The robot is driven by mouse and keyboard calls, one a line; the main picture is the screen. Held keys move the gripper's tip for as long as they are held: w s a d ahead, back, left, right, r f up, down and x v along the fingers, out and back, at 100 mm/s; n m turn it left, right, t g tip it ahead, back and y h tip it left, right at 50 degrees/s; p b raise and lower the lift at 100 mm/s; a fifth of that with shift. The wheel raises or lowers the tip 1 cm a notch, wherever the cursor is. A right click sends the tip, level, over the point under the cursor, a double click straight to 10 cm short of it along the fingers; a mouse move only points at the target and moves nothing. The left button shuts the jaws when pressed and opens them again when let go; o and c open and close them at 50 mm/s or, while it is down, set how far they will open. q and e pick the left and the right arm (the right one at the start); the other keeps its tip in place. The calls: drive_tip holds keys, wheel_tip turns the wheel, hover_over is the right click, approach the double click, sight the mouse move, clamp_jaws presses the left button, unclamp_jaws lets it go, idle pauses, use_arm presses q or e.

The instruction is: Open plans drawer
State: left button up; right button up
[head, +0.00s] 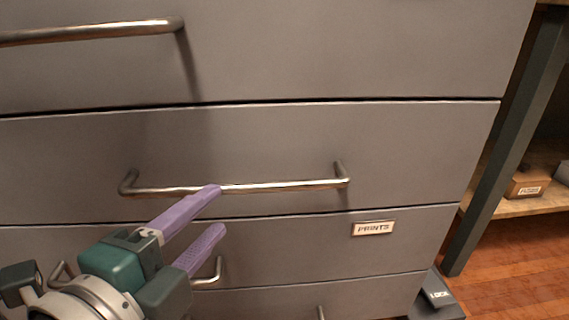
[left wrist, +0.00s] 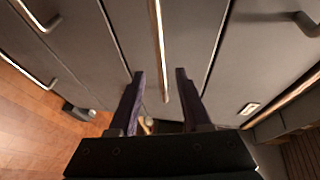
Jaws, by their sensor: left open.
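A grey cabinet with several stacked drawers fills the head view. A drawer (head: 290,140) in the middle has a long metal bar handle (head: 280,185) and looks shut. The drawer below it carries a label reading PRINTS (head: 372,228). I see no readable plans label. My left gripper (head: 217,209), with purple fingers, is open at the middle drawer's handle. Its upper fingertip overlaps the bar in the head view. In the left wrist view the bar (left wrist: 158,45) runs between the two open fingers (left wrist: 160,75). I cannot tell whether they touch it. My right gripper is not in view.
Another bar handle (head: 90,32) is on the drawer above. At the right, a dark post (head: 507,150) stands by a wooden shelf (head: 540,170) with a labelled box (head: 528,184). A dark object with a label (head: 436,292) is low beside the cabinet. Wooden floor (head: 515,275) shows at the right.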

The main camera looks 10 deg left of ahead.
sight(235, 191)
use_arm(q)
drive_tip(key=b+x, duration=0.1)
drive_tip(key=x, duration=0.7)
drive_tip(key=shift+w+b, duration=0.15)
drive_tip(key=shift+b, duration=0.15)
clamp_jaws()
idle(1.0)
